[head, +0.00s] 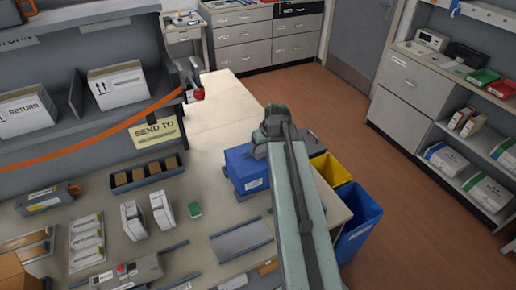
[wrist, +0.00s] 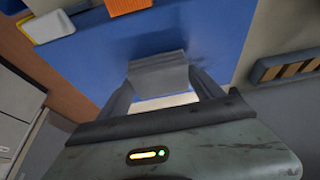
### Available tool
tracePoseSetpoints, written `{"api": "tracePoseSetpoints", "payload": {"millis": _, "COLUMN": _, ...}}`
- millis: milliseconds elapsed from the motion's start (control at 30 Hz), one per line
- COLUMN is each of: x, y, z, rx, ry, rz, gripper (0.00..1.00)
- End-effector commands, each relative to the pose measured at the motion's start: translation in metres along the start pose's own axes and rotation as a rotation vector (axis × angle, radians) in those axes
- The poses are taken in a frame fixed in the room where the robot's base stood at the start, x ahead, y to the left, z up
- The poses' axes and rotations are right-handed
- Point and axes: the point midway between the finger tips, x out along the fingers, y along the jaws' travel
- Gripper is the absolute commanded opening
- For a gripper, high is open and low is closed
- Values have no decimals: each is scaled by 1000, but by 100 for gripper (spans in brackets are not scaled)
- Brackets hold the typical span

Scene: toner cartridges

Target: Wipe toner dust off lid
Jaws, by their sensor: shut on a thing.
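A blue box (head: 245,172) stands on the table near its right end. Its blue top (wrist: 85,55) fills much of the wrist view and carries dark smudges (wrist: 160,38). My gripper (wrist: 160,85) is shut on a grey, cloth-like pad (wrist: 158,72), which sits between the fingers over the blue surface. Whether the pad touches that surface I cannot tell. In the head view my gripper (head: 262,150) is at the upper right side of the blue box, and the pad is hidden there.
An orange textured piece (wrist: 128,5) lies at the top of the wrist view. A black rack with tan blocks (head: 145,175) stands left of the box. Yellow (head: 330,170) and blue (head: 360,218) bins stand to the right. The rear table (head: 225,105) is clear.

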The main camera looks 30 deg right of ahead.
Motion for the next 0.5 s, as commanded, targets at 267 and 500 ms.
{"api": "tracePoseSetpoints", "payload": {"millis": 267, "x": 1, "y": 9, "z": 0, "rx": 2, "ry": 0, "rz": -1, "gripper": 44}}
{"api": "tracePoseSetpoints", "payload": {"millis": 500, "x": 3, "y": 33, "z": 1, "rx": 2, "ry": 0, "rz": 0, "gripper": 44}}
